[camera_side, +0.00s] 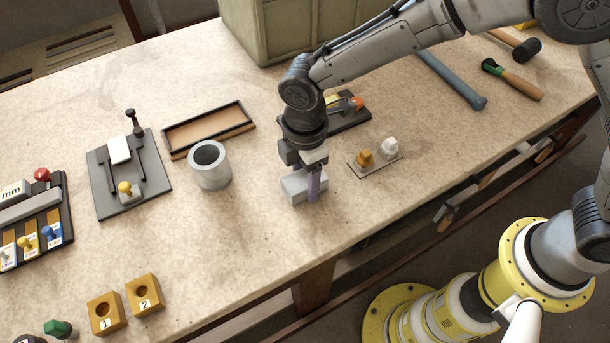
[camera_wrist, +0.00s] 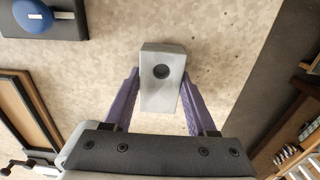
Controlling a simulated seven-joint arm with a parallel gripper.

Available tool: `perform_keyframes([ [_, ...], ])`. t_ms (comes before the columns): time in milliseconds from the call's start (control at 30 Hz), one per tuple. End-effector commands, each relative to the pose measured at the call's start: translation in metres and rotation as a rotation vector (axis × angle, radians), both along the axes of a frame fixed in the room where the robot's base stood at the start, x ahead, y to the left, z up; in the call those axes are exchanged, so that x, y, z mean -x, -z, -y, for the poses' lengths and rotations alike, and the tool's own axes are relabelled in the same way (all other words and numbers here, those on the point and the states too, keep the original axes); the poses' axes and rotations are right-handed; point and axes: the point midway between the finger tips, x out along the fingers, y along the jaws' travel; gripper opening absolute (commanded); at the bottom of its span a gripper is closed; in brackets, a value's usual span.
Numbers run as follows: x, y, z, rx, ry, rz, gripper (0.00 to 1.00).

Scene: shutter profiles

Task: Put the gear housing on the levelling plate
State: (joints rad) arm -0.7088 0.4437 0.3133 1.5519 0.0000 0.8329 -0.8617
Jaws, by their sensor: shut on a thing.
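A pale grey block with a dark round hole in its top, which looks like the gear housing (camera_side: 294,188), is low over the worktop in the side view. It also shows in the wrist view (camera_wrist: 161,92), between my two purple fingers. My gripper (camera_side: 314,188) is shut on it by its sides. I cannot tell whether its underside touches the table. No plate is clearly marked as the levelling plate. A grey plate (camera_side: 104,189) with a white block and a yellow knob lies at the left. A small thin plate (camera_side: 372,171) with brass and white pieces lies just right of my gripper.
A grey cylindrical cup (camera_side: 210,166) and a shallow wooden tray (camera_side: 243,121) stand left of my gripper. A dark tray (camera_side: 354,123) lies behind it. Numbered yellow blocks (camera_side: 106,315) are near the front edge. The worktop between cup and gripper is clear.

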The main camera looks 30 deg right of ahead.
Motion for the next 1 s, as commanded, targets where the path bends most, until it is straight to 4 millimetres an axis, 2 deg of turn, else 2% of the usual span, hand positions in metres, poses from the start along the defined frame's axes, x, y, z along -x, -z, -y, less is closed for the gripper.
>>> perform_keyframes([
  [233, -0.001, 0.003, 0.0, -0.002, 0.0, 0.002, 0.0],
  [267, 0.0, 0.004, 0.0, 0.0, 0.0, 0.0, 0.59],
  [400, 0.0, 0.004, 0.0, 0.0, 0.0, 0.0, 0.84],
  [433, 0.0, 0.004, 0.0, 0.0, 0.0, 0.0, 0.87],
  [800, 0.0, 0.003, 0.0, 0.0, 0.0, 0.0, 0.87],
  [1000, -0.001, -0.029, -0.001, -0.004, 0.0, 0.005, 0.87],
])
